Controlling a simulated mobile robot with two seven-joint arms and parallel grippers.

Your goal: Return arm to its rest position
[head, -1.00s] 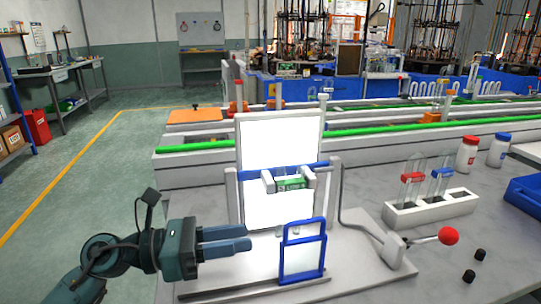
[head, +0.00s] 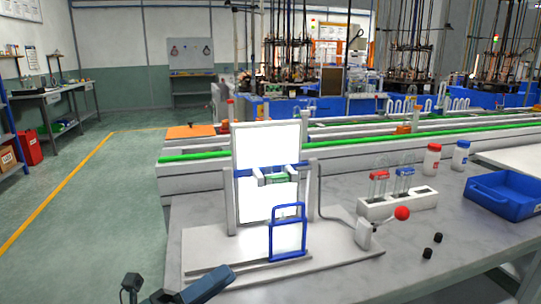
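My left gripper (head: 222,280) shows at the bottom edge, left of the picture's middle. It is beside the front left corner of the sealing device's base (head: 205,240), with nothing visible in its fingers. Most of my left arm is cut off below the frame, and the finger gap cannot be made out. My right gripper is not in view. The sealing device has a bright white panel (head: 268,147), a small green item (head: 278,179) between white clamps, and a blue-framed guard (head: 288,238) in front. A lever with a red ball knob (head: 402,213) is on its right.
A white rack (head: 398,204) holds tubes with red and blue clips. Two black caps (head: 437,238) lie near it. White bottles (head: 432,160) and a blue tray (head: 505,194) stand at the right. Open floor (head: 70,235) lies to the left of the table.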

